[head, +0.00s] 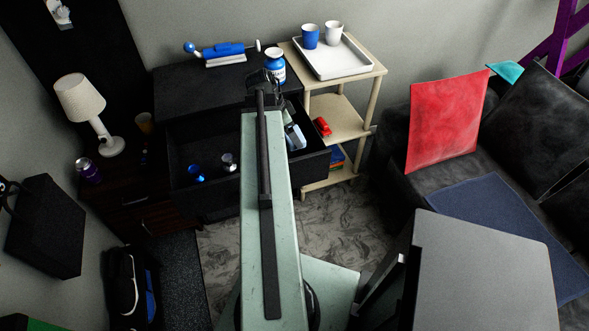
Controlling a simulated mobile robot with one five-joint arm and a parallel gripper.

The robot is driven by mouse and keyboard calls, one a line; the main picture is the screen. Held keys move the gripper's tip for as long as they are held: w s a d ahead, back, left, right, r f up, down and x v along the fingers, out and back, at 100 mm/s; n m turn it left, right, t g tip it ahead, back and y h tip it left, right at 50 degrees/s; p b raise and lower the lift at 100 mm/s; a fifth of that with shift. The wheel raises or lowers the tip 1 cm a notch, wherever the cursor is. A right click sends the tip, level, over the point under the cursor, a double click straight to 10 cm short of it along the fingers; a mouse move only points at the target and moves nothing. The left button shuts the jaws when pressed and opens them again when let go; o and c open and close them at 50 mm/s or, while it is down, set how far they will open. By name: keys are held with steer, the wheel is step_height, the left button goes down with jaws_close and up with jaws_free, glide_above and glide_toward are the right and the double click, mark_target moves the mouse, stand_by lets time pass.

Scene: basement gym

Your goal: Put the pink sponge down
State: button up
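I see no pink sponge in the head view; the gripper or arm may hide it. My arm reaches forward across the middle of the picture, over a pulled-out black drawer (205,208). My gripper (264,80) is at its far end, in front of the black cabinet top (185,82). The gripper is small, dark and seen from behind, so its fingers and anything between them cannot be made out.
The drawer holds a blue item (195,174), a silvery item (229,162) and a pale blue item (297,138). A blue-and-white jar (275,68) stands close to my gripper. A shelf with a white tray (352,68) is right; a lamp (80,98) is left.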

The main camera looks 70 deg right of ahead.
step_height(320, 180, down, 10)
steer(key=b, duration=1)
steer(key=shift+f, duration=0.15)
steer(key=shift+r, duration=0.2)
steer(key=shift+f, duration=0.15)
steer(key=o, duration=1)
steer(key=shift+o, duration=0.2)
